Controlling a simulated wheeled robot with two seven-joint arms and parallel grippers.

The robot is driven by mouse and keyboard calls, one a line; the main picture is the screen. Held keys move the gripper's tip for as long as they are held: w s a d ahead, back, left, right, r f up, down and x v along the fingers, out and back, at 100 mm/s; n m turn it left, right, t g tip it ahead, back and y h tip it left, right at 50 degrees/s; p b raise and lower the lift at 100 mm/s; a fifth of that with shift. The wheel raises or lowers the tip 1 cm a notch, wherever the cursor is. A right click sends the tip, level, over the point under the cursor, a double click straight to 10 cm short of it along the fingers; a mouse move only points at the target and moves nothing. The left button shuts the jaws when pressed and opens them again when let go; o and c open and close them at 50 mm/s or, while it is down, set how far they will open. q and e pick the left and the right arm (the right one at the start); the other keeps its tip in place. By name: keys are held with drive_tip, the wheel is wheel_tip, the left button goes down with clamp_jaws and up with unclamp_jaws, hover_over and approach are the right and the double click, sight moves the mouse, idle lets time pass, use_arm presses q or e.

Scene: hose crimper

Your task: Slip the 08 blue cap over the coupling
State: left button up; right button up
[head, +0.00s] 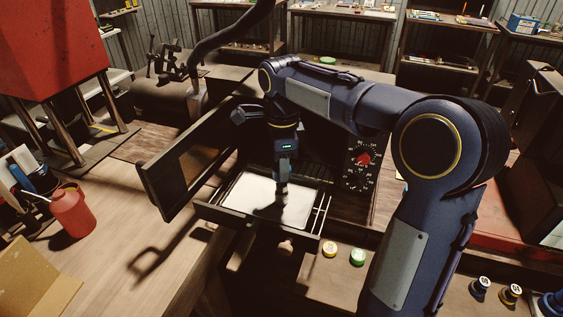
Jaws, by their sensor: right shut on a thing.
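My right gripper (282,193) points down over the white tray (250,197) of a dark oven-like box. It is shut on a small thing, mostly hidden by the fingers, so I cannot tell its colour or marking. A yellow-topped cap (330,250) and a green-topped cap (357,257) lie on the ledge in front of the box. Fittings with dark blue bodies (480,288) (511,294) stand at the lower right; their labels are too small to read. I cannot make out the 08 blue cap or the coupling for certain. My left gripper is not in view.
The box's door (190,160) stands open to the left. A dial panel (362,158) is on its right. A red can (72,210) and a red machine (50,45) are on the left. The wooden bench (130,235) has clear room at front left.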

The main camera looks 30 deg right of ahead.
sight(282, 184)
drive_tip(key=shift+f+b, duration=0.45)
drive_tip(key=shift+f, duration=0.2)
drive_tip(key=shift+f+b, duration=0.9)
drive_tip(key=shift+f, duration=0.75)
drive_tip(key=o, duration=1)
drive_tip(key=shift+o, duration=0.2)
wheel_tip(282, 184, up, 8)
drive_tip(key=shift+f, duration=0.1)
